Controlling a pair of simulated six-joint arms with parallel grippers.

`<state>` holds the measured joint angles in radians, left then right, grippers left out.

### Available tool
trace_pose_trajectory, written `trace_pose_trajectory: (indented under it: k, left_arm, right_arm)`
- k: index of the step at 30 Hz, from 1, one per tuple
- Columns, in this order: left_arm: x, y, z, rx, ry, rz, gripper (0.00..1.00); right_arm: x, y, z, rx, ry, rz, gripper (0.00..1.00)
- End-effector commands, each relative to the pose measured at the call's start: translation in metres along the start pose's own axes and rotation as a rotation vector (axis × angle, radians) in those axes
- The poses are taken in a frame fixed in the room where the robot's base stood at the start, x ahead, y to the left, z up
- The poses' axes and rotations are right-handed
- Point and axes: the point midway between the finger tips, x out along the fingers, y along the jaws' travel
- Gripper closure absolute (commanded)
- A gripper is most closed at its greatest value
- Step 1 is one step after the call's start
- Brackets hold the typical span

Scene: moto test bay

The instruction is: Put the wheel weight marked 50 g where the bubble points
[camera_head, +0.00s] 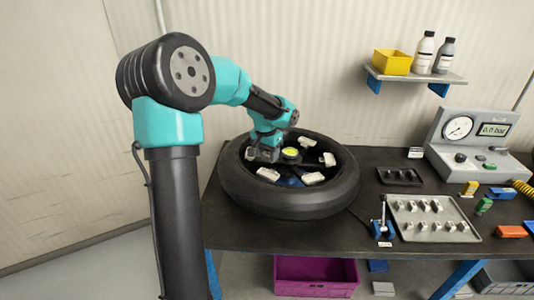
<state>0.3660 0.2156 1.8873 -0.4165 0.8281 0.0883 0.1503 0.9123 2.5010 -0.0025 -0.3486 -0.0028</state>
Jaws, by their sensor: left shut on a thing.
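The black wheel (290,203) lies flat on the bench. A round yellow-green bubble level (291,152) sits at its centre, too small to read which way the bubble points. Pale blocks sit around it inside the wheel, among them one at the front left (268,174) and one at the front right (313,178). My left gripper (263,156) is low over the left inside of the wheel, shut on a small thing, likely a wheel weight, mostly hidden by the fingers. Several metal wheel weights (436,206) lie in rows on a grey tray (478,238); their marks are unreadable. My right gripper is not in view.
A small lever tool with a blue base (383,229) stands between wheel and tray. A black tray (420,180) lies behind. A gauge console (470,140) stands at the right. A shelf (415,75) holds a yellow bin and bottles. Bare bench shows in front of the wheel.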

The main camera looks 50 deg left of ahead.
Motion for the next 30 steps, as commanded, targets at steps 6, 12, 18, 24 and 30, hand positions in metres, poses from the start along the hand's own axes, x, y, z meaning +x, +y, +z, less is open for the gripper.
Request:
trace_pose_trajectory:
  k: [6,12,18,24,30]
  left_arm:
    - [0.006,0.0,0.001,0.0,-0.001,0.0,0.79]
    - [0.02,0.0,0.003,-0.001,-0.002,0.0,0.79]
    - [0.035,0.0,0.004,0.0,-0.002,0.0,0.79]
    - [0.049,0.0,0.006,0.0,-0.001,0.0,0.79]
    - [0.057,0.0,0.007,0.0,0.0,0.0,0.79]
  right_arm:
    - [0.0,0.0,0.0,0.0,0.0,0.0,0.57]
    - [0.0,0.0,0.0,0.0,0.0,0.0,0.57]
    - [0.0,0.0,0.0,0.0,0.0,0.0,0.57]
    - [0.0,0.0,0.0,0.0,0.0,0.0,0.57]
    - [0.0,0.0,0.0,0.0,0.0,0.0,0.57]
